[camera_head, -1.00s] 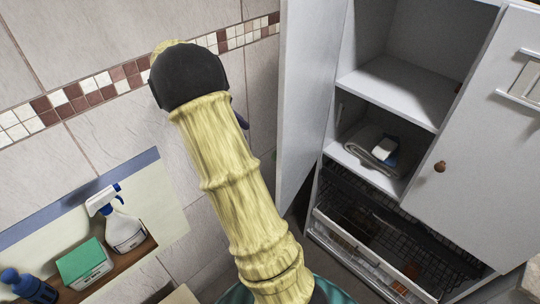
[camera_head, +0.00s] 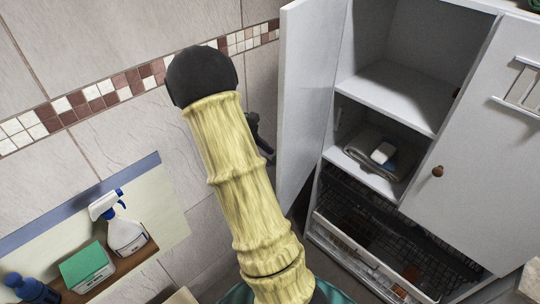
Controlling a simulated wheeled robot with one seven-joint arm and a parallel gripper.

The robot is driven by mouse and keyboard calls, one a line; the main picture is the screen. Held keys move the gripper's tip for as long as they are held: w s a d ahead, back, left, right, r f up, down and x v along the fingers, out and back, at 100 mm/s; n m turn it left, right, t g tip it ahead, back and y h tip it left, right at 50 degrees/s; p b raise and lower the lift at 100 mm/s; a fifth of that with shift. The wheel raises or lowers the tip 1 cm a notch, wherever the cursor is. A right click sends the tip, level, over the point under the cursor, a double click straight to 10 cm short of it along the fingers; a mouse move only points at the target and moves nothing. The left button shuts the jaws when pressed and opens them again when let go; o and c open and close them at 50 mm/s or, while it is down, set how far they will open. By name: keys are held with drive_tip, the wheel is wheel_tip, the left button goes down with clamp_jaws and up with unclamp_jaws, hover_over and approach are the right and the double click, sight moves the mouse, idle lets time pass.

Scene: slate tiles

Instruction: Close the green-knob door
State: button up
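A tall pale grey cabinet has its left door (camera_head: 308,100) standing wide open, its edge toward the wall. No green knob can be made out on it; its outer face is turned away from view. The right door (camera_head: 460,150) is closed and has a brown knob (camera_head: 437,171). My gripper (camera_head: 262,140) shows only as a dark part beside my yellow-sleeved arm, just left of the open door. The arm hides most of it, so its fingers cannot be read, nor whether it touches the door.
Open shelves hold a folded grey cloth with a white item (camera_head: 382,153). Below is a pulled-out wire drawer (camera_head: 370,262). At lower left, a wall shelf (camera_head: 135,262) carries a spray bottle (camera_head: 124,236), a green-topped box (camera_head: 86,266) and a blue bottle (camera_head: 30,290). The tiled wall stands behind my arm.

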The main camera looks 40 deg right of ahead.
drive_tip(key=shift+x, duration=1.1)
drive_tip(key=shift+c, duration=0.3)
clamp_jaws()
